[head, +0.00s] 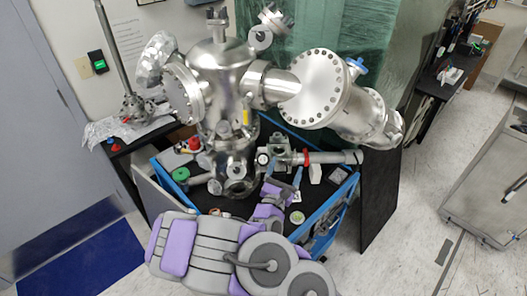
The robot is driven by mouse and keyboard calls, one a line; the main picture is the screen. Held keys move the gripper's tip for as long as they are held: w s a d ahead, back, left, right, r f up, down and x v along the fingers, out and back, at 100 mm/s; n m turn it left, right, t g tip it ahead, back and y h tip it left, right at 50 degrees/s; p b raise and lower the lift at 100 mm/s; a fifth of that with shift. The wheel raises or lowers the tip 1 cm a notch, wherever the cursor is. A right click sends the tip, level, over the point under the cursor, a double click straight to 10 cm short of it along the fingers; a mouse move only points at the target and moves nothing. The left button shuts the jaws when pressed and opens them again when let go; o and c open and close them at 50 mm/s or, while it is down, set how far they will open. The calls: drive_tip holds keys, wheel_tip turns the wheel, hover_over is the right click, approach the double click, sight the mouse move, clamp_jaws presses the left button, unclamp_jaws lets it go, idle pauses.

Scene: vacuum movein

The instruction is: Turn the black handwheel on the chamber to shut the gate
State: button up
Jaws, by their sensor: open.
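The steel vacuum chamber (222,88) stands upright in the middle of the view, with flanged ports around it. A small dark-rimmed round part (262,158) at its lower right may be the black handwheel; it is too small to be sure. My gripper (284,173) is open, with its two blue-grey fingers apart and pointing toward the valve fittings (279,150) right of the chamber's lower body. The left finger is close to the round part; I cannot tell whether they touch. Nothing shows held between the fingers.
A blue-sided cart (336,199) with a black top stands below the chamber. A large flanged cylinder (318,88) juts right, above my gripper. A horizontal tube (330,157) lies right of the fingers. A dark panel (381,200) stands at the cart's right.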

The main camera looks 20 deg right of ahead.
drive_tip(key=w+a+f+n+t+y, duration=0.1)
drive_tip(key=w+a+f+n+y, duration=0.1)
drive_tip(key=a+f+n+y, duration=0.3)
drive_tip(key=y+b, duration=0.1)
drive_tip(key=b, duration=0.4)
approach(263, 161)
drive_tip(key=w, duration=0.3)
drive_tip(key=x, duration=0.2)
drive_tip(key=b+x, duration=0.1)
drive_tip(key=x, duration=0.2)
drive_tip(key=d+x, duration=0.1)
drive_tip(key=x, duration=0.2)
drive_tip(key=shift+s+d+b, duration=0.1)
drive_tip(key=shift+s+b, duration=0.15)
drive_tip(key=shift+b, duration=0.1)
drive_tip(key=shift+w+d+r, duration=0.1)
drive_tip(key=shift+w, duration=0.7)
drive_tip(key=shift+w+d, duration=0.1)
drive_tip(key=shift+d, duration=0.2)
